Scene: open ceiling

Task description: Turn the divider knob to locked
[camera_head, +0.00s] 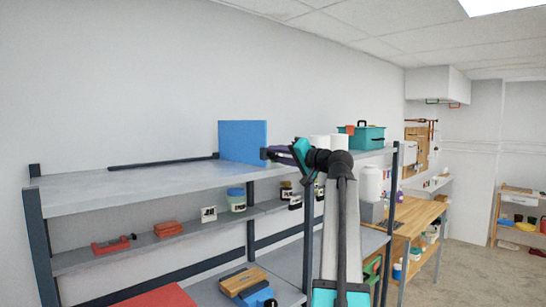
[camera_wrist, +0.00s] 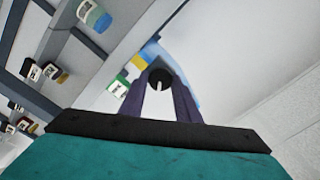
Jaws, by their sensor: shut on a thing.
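The divider is a blue upright panel (camera_head: 243,142) on the top shelf in the head view. In the wrist view its blue surface shows behind the knob. The knob is round and black (camera_wrist: 160,75), with a short pale mark on its face. My gripper (camera_head: 266,153) is at the panel's right edge in the head view. In the wrist view its two purple fingers (camera_wrist: 161,88) are closed on the knob, one on each side. Green, white and yellow patches lie just left of the knob; any lettering is too small to read.
The top shelf (camera_head: 130,180) is bare left of the panel, except for a dark bar (camera_head: 163,162) along the back. White containers (camera_head: 320,142) and a teal toolbox (camera_head: 366,138) stand on it to the right. Jars and red tools sit on the shelf below.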

